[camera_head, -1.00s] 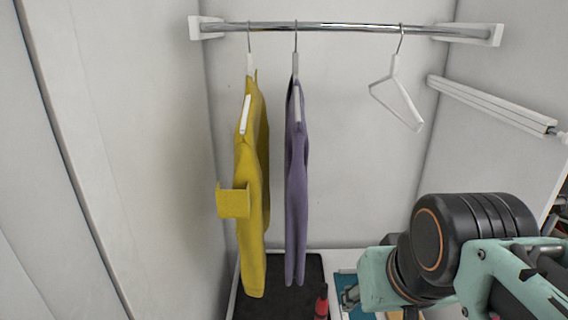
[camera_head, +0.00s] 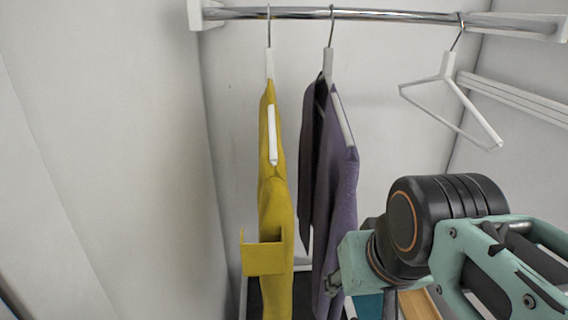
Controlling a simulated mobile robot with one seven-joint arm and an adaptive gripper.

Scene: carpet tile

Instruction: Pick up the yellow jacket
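The yellow jacket (camera_head: 272,208) hangs on a white hanger from the metal rail (camera_head: 385,15), left of centre in the head view. It hangs nearly edge-on, with a flat yellow flap (camera_head: 263,259) sticking out low on its front. Its lower end runs out of the picture. My arm, teal and black, shows at the lower right, apart from the jacket.
A purple garment (camera_head: 337,190) hangs just right of the yellow jacket. An empty white hanger (camera_head: 455,100) hangs further right. White walls close in the left and back. A white slatted bar (camera_head: 515,97) is on the right wall. A dark surface lies below the clothes.

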